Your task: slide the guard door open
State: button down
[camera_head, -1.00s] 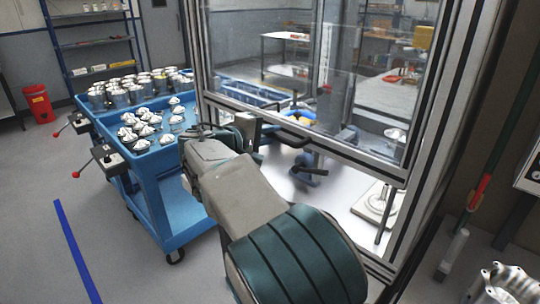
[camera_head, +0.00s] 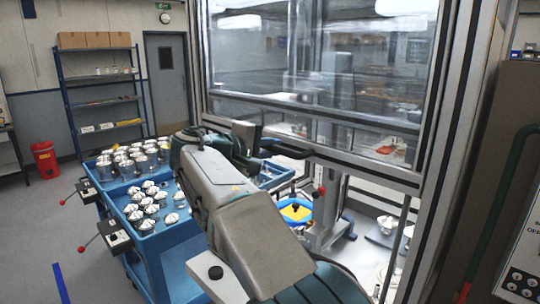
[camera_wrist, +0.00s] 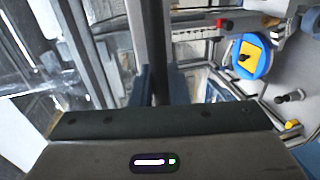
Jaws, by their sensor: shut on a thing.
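The guard door (camera_head: 320,75) is a clear panel in a grey metal frame, with its lower rail raised above the machine's work area. A dark bar handle (camera_head: 286,149) runs along that rail. My gripper (camera_head: 250,143) is at the handle's left part, shut on it; my arm hides some of the contact. In the wrist view the handle (camera_wrist: 155,45) is a dark bar running up the picture from between my fingers (camera_wrist: 160,85). Below the rail the opening shows a blue disc with a yellow square (camera_head: 296,211).
A blue cart (camera_head: 165,240) with several metal parts and red-knobbed levers stands close on the left. The door frame's right post (camera_head: 440,150) rises beside the opening. A red bin (camera_head: 45,160) and shelves stand farther back. Floor at far left is mostly clear.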

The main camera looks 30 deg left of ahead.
jog(key=shift+r+p, duration=0.55)
jog(key=shift+r, duration=0.65)
jog(key=c, duration=1.5)
grip_release()
jog(key=shift+s, duration=0.15)
jog(key=shift+s+a, duration=0.15)
jog(key=shift+s, duration=0.1)
jog(key=b+v, duration=0.2)
jog(key=v, duration=1.1)
jog(key=shift+b, duration=0.4)
